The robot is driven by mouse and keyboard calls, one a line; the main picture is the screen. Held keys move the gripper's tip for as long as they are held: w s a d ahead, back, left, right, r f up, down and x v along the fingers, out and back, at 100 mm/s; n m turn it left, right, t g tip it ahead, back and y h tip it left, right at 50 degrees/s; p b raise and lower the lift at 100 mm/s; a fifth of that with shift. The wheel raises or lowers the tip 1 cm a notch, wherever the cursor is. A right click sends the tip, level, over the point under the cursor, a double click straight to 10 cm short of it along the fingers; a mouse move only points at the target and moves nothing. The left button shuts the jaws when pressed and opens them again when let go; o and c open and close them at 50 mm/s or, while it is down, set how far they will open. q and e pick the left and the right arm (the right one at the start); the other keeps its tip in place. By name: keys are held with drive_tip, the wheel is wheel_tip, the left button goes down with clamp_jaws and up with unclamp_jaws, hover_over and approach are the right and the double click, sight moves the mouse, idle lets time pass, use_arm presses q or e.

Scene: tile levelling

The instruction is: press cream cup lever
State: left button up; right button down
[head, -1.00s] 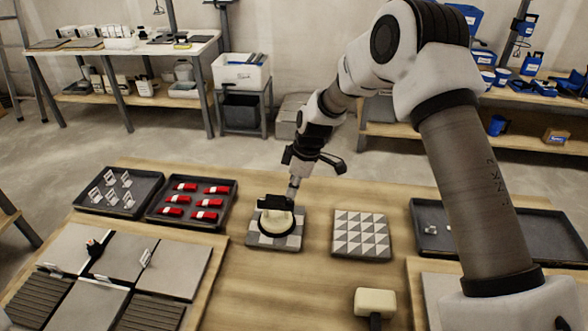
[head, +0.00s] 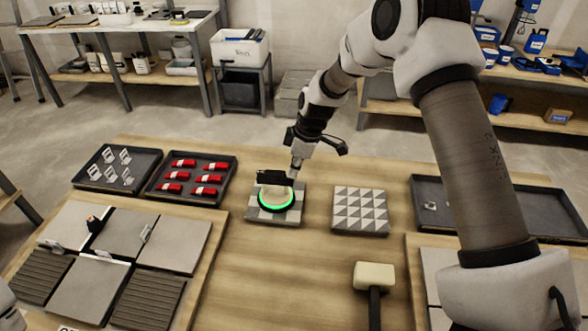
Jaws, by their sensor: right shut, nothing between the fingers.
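The cream suction cup (head: 275,197) sits on a grey checkered tile (head: 261,216) in the middle of the table. Its base ring glows green. A black lever (head: 273,178) lies across the top at its far side. My right gripper (head: 297,172) is shut and empty, just behind and right of the lever; whether it touches the lever I cannot tell. Only a pale part of my left arm shows at the lower left edge, and its gripper is out of the picture.
A triangle-patterned tile (head: 361,210) lies right of the cup. A cream mallet (head: 374,277) lies nearer. Trays of white clips (head: 103,189) and red wedges (head: 160,201) stand at the left, above laid tiles (head: 92,288). A dark tray (head: 431,218) is at the right. The wood in front of the cup is clear.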

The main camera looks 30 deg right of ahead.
drive_tip(key=shift+r+p, duration=0.3)
drive_tip(key=shift+r, duration=0.4)
drive_tip(key=s+d+p+v, duration=0.1)
drive_tip(key=v, duration=1.2)
drive_tip(key=shift+d, duration=0.25)
drive_tip(key=shift+r, duration=0.2)
